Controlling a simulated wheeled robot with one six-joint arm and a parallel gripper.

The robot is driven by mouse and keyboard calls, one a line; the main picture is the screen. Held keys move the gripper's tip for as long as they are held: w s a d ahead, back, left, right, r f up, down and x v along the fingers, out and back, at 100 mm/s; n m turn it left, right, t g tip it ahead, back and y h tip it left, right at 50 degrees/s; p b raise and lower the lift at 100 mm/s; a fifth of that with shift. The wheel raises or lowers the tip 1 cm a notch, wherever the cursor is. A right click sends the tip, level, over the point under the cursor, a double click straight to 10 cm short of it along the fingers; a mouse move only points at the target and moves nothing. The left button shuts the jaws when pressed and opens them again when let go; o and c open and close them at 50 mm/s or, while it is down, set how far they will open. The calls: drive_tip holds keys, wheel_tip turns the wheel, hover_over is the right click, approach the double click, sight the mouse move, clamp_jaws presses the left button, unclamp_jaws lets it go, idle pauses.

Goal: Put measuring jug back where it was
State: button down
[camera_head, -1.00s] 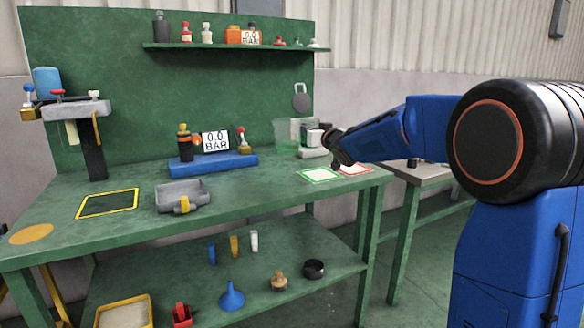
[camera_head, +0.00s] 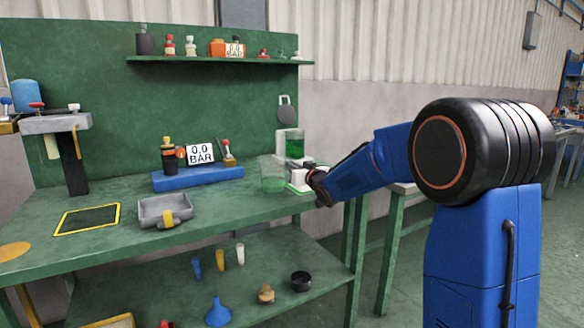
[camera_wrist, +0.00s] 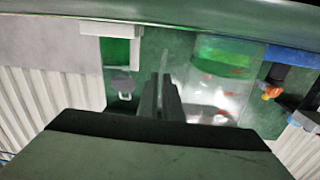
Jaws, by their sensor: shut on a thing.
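The measuring jug (camera_head: 272,174) is clear, with green liquid low in it. It is near the right end of the green bench, to the left of my gripper (camera_head: 308,178). In the wrist view the jug (camera_wrist: 215,100) fills the area right of the fingers (camera_wrist: 167,98), which are shut, apparently on its handle; the handle is mostly hidden by the fingers. I cannot tell whether the jug's base touches the bench. A green-outlined square (camera_head: 298,190) lies just right of the jug, partly covered by my gripper.
A white unit with a green-filled window (camera_head: 294,147) stands behind the jug. A grey tray (camera_head: 166,211) and a yellow-edged dark square (camera_head: 88,219) lie further left.

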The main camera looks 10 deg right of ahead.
drive_tip(key=shift+f, duration=0.1)
drive_tip(key=c, duration=1.9)
unclamp_jaws()
drive_tip(key=shift+s, duration=0.15)
drive_tip(key=v, duration=1.1)
drive_tip(key=shift+s+d, duration=0.15)
drive_tip(key=shift+s, duration=0.2)
